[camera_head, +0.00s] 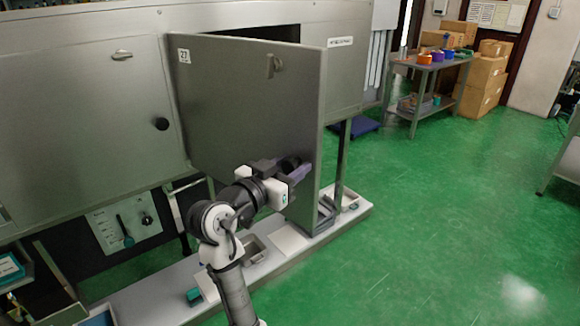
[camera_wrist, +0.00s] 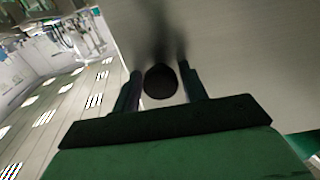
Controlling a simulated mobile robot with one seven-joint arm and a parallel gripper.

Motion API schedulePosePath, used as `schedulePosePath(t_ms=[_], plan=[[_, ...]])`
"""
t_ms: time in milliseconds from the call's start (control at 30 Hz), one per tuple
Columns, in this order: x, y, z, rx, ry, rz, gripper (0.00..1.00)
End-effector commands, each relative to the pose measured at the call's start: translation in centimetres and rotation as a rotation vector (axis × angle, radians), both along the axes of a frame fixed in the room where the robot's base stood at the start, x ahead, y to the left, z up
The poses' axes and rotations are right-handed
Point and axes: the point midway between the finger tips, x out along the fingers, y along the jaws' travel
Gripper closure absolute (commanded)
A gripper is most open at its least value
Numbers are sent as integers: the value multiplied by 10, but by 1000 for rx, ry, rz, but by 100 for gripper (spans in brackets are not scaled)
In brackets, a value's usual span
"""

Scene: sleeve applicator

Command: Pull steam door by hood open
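My gripper (camera_head: 298,171) is at the lower right part of the door's front face. In the wrist view the door face (camera_wrist: 245,50) fills the upper right. A round black knob (camera_wrist: 161,82) sits between the two fingers of my gripper (camera_wrist: 160,80). The fingers are apart, with a narrow gap visible on each side of the knob. In the head view the knob is hidden by my gripper.
A closed panel (camera_head: 80,130) with a black knob is on the left. A low ledge (camera_head: 160,295) runs below the cabinet. A cart (camera_head: 425,65) and cardboard boxes (camera_head: 485,80) stand at the back right. The green floor (camera_head: 440,210) to the right is clear.

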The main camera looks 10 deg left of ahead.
Motion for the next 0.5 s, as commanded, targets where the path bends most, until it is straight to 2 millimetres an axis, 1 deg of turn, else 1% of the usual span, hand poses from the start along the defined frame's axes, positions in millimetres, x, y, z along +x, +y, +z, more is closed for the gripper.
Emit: schedulePosePath(t_ms=[33,100,367,500], plan=[[0,0,0,0,0,0,50],[0,0,0,0,0,0,44],[-1,1,0,0,0,2,44],[-10,6,-1,-1,-3,5,44]])
